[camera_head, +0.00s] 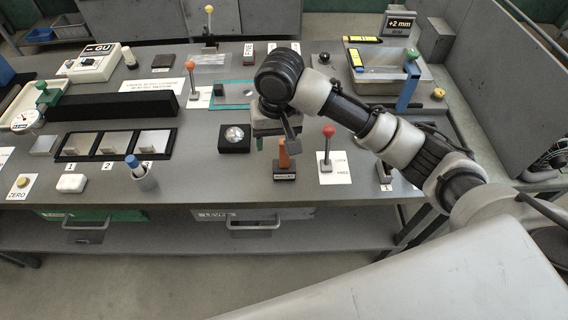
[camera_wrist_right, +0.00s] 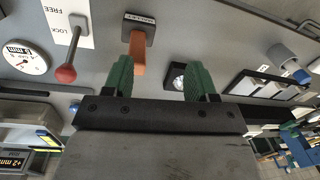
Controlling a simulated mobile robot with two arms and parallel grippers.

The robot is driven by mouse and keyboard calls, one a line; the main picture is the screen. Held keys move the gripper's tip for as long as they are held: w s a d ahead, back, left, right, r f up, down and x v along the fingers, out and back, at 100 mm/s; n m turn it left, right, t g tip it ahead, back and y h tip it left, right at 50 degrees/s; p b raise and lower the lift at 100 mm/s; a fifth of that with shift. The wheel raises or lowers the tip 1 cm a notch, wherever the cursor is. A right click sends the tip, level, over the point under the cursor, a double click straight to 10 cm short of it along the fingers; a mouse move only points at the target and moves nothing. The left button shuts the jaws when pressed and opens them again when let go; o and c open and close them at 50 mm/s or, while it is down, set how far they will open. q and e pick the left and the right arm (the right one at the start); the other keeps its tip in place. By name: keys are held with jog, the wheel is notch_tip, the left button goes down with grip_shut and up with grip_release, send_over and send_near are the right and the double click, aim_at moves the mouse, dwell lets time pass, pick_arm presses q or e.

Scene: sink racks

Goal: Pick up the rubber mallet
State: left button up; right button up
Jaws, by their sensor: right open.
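The rubber mallet shows as an orange handle (camera_head: 284,155) standing up from a dark block with a small label at the front of the bench. The same orange handle (camera_wrist_right: 138,52) and dark block show in the right wrist view, top centre. My right gripper (camera_wrist_right: 158,65) has two green fingers spread apart with nothing held. The handle end appears nearer the left-hand finger in that view; contact cannot be told. In the head view the right gripper (camera_head: 273,138) hangs just above and behind the handle, its fingers partly hidden by my arm. My left gripper is out of view.
A red-knobbed lever (camera_head: 327,148) stands close right of the mallet. A black square holder with a round metal piece (camera_head: 234,138) lies to its left. A cup with a blue-capped item (camera_head: 146,180) is further left. The bench front between cup and mallet is clear.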

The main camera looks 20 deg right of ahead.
aim_at(282, 142)
jog(key=shift+m+h, duration=0.5)
jog(key=shift+m, duration=0.4)
jog(key=w+d+r, duration=0.2)
jog(key=r, duration=0.1)
jog(key=shift+w+d+r, duration=0.15)
jog(key=shift+d+r, duration=0.05)
jog(key=shift+r, duration=0.1)
notch_tip(282, 142, down, 5)
jog(key=shift+f+p, duration=0.1)
jog(key=shift+p, duration=0.25)
jog(key=shift+d+f+p, duration=0.15)
jog(key=shift+f+p, duration=0.2)
jog(key=shift+f, duration=1)
jog(key=shift+d+f+p, duration=0.15)
jog(key=shift+f+p, duration=0.2)
jog(key=shift+f, duration=1)
jog(key=shift+c, duration=0.4)
jog(key=shift+w+r, duration=0.1)
grip_shut()
